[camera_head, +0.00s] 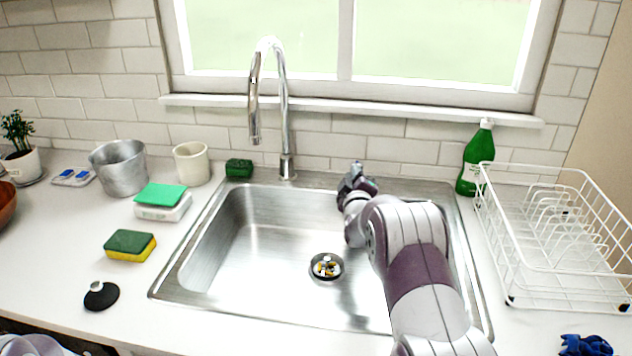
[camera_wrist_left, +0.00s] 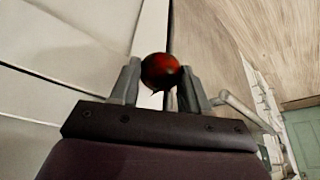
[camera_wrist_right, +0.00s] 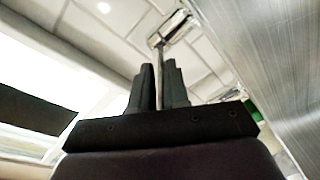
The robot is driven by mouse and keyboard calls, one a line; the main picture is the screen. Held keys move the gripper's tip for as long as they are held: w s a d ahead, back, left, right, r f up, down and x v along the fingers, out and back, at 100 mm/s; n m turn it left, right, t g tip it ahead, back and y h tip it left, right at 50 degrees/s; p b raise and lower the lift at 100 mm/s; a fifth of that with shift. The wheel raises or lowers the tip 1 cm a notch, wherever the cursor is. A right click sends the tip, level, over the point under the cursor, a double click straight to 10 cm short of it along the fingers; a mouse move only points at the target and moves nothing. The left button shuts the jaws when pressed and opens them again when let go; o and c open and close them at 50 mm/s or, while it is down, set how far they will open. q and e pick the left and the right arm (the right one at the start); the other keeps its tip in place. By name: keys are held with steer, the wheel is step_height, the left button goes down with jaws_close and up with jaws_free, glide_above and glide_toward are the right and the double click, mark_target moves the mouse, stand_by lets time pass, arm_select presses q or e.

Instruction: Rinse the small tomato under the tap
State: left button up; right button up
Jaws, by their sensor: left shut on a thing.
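The small tomato (camera_wrist_left: 160,71), dark red, sits between the fingertips of my left gripper (camera_wrist_left: 161,80) in the left wrist view. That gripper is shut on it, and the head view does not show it. The tall chrome tap (camera_head: 285,110) stands behind the sink (camera_head: 290,255), its spout arching down at the back left. My right gripper (camera_head: 355,180) is low over the back of the sink, right of the tap. In the right wrist view its fingers (camera_wrist_right: 159,85) are close together, with a narrow gap and a chrome part (camera_wrist_right: 170,30) beyond. I see no running water.
Left of the sink are a sponge (camera_head: 130,245), a black stopper (camera_head: 101,295), a white box with a green pad (camera_head: 160,205), a cream cup (camera_head: 192,163) and a metal pot (camera_head: 119,167). A green bottle (camera_head: 478,158) and white dish rack (camera_head: 550,295) stand right.

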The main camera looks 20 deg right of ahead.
jaws_close()
arm_select(q)
steer(key=shift+f+b, duration=0.8)
steer(key=shift+b, duration=0.05)
arm_select(e)
steer(key=shift+s+d+f+n+y, duration=0.2)
steer(key=shift+d+n+y, duration=0.1)
steer(key=shift+y, duration=0.1)
arm_select(q)
steer(key=shift+f+b, duration=0.3)
arm_select(e)
steer(key=shift+d+n+t+y, duration=0.15)
steer(key=shift+n+t+y, duration=0.15)
steer(key=shift+y, duration=0.2)
arm_select(q)
steer(key=shift+f, duration=0.15)
arm_select(e)
steer(key=shift+s+d+r+n+y, duration=0.2)
steer(key=shift+n+y, duration=0.3)
steer(key=shift+y, duration=0.2)
steer(key=o, duration=0.7)
jaws_free()
arm_select(q)
steer(key=shift+f+b, duration=0.2)
steer(key=shift+b, duration=0.1)
arm_select(e)
steer(key=v, duration=1.2)
steer(key=shift+f, duration=0.2)
